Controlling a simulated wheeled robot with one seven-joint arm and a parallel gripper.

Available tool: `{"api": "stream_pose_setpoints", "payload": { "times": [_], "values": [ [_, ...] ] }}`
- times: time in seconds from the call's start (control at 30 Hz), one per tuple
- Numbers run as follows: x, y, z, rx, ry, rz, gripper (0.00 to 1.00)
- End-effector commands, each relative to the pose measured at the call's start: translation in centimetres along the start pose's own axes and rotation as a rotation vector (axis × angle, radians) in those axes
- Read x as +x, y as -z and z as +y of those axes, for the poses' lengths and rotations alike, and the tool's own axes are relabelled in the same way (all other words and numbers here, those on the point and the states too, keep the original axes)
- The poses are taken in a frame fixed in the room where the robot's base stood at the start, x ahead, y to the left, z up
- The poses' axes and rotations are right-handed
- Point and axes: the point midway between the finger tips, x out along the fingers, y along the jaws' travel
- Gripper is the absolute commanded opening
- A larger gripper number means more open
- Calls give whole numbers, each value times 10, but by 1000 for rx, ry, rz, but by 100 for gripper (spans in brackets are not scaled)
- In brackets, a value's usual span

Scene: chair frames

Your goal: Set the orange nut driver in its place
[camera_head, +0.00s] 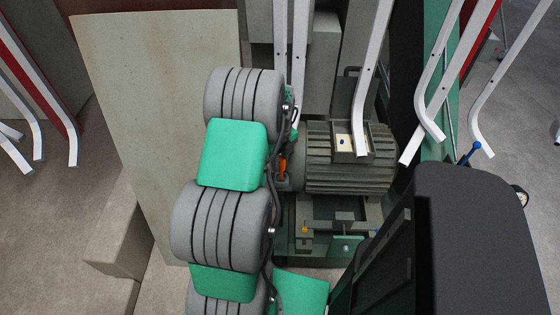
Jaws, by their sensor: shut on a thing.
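The orange nut driver (282,166) shows only as a small orange piece just right of my arm, at the left end of the grey ribbed motor. The rest of it is hidden. My gripper (284,182) is mostly hidden by my own arm and cables; only a small dark part shows at the orange piece, and it is shut on it. The nut driver's place cannot be made out.
The ribbed motor (345,172) has an open terminal box (352,141) on top. A dark green base with a small vise-like fixture (345,228) lies below it. White bent chair-frame tubes (372,75) hang close above the motor. A pale board (150,110) stands left.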

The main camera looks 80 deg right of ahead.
Motion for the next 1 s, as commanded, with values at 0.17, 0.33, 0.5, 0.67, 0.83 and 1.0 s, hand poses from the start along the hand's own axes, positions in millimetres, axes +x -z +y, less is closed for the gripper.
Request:
{"api": "stream_pose_setpoints", "payload": {
  "times": [0.17,0.33,0.5,0.67,0.83,1.0],
  "values": [
    [2,0,0,0,0,0,28],
    [2,0,0,0,0,0,42],
    [2,0,0,0,0,0,52],
    [2,0,0,0,0,0,52],
    [-14,-1,-1,0,2,-2,52],
    [-50,-1,-1,0,3,-3,52]
  ]
}}
